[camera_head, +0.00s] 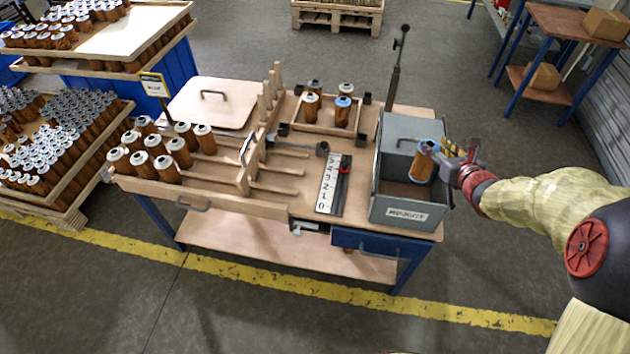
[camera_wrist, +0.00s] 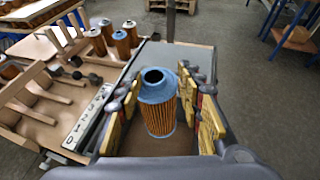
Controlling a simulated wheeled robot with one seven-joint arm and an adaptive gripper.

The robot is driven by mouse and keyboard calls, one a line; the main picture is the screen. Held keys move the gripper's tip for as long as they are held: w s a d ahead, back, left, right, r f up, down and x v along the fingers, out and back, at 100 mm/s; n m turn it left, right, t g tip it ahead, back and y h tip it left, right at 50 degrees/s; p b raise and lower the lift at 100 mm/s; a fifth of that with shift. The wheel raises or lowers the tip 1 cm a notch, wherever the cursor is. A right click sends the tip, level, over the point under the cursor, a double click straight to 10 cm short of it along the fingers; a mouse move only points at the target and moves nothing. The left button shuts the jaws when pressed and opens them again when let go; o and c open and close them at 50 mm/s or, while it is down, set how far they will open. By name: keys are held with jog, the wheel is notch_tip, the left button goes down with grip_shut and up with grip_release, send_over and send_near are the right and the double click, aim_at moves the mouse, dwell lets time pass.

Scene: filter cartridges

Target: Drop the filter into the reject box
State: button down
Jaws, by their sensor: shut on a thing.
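The filter (camera_head: 423,163) is an orange-brown pleated cartridge with a blue cap. My gripper (camera_head: 440,153) is shut on it and holds it upright over the open part of the grey reject box (camera_head: 408,213) at the right end of the workbench. In the wrist view the filter (camera_wrist: 158,103) stands between the yellow-padded fingers of my gripper (camera_wrist: 163,120), with its blue ring-shaped top toward the camera. The box floor shows below it. The box carries a label at its front, and its rear part is covered by a grey lid with a handle.
A wooden tray (camera_head: 322,127) with several filters stands left of the box, one with a blue cap. A number scale (camera_head: 328,185) lies between the box and the wooden lanes. More filters (camera_head: 144,165) stand at the bench's left end. A thin post rises behind the box.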

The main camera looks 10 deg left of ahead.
jog(key=shift+f, duration=0.1)
jog(key=c, duration=1.1)
grip_release()
jog(key=shift+s, duration=0.1)
jog(key=v, duration=1.1)
jog(key=shift+s, duration=0.35)
jog(key=shift+d, duration=0.15)
